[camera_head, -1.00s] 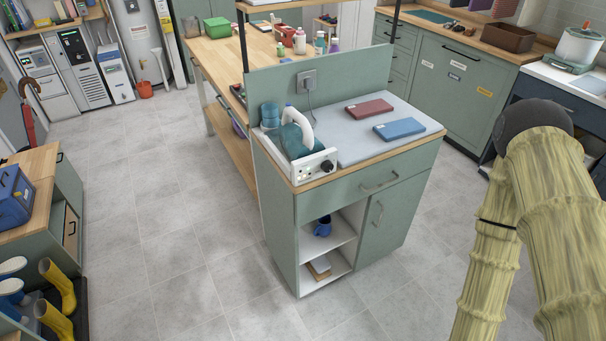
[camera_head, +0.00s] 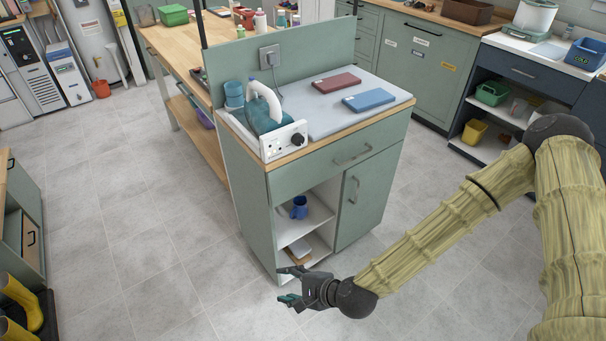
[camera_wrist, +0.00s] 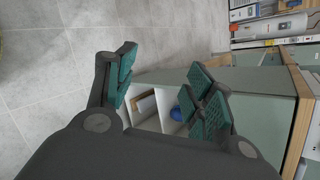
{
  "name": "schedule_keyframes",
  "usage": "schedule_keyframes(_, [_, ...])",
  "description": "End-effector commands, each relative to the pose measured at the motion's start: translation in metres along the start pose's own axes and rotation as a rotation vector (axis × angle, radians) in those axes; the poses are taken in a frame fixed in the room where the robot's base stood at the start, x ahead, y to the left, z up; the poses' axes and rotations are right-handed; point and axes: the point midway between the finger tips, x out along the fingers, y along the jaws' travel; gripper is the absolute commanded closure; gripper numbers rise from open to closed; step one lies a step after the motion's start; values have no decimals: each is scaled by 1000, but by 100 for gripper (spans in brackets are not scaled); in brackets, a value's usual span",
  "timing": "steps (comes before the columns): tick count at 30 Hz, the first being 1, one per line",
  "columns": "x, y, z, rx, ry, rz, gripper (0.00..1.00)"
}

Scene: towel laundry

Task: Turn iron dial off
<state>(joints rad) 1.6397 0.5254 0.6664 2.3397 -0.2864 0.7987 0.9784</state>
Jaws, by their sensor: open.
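The steam iron (camera_head: 264,108) is teal with a white handle and stands on the left end of the ironing cabinet (camera_head: 312,166). A white control panel with a black dial (camera_head: 298,139) faces the front edge beside it. My gripper (camera_head: 285,286) is open and empty, low in front of the cabinet, well below the dial and apart from it. In the wrist view my gripper (camera_wrist: 165,90) shows its teal finger pads spread, with the cabinet's open shelves beyond. The dial does not show in the wrist view, and its setting is too small to read.
A red box (camera_head: 336,82) and a blue box (camera_head: 368,100) lie on the grey cabinet top. A blue mug (camera_head: 299,207) stands on the shelf. A wooden table (camera_head: 190,45) is behind. Yellow boots (camera_head: 20,305) are at far left. The floor left of the cabinet is clear.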

Motion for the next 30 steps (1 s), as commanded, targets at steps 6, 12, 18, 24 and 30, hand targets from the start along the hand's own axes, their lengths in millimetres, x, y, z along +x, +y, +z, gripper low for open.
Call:
schedule_keyframes(6, [2,-114,-10,331,-89,-281,47])
schedule_keyframes(12, [-31,-216,-32,591,-206,-517,47])
schedule_keyframes(18, [-71,-281,-54,747,-308,-669,47])
schedule_keyframes(24, [-88,-305,-61,799,-351,-721,47])
schedule_keyframes(30, [-76,-319,-59,800,-353,-722,47])
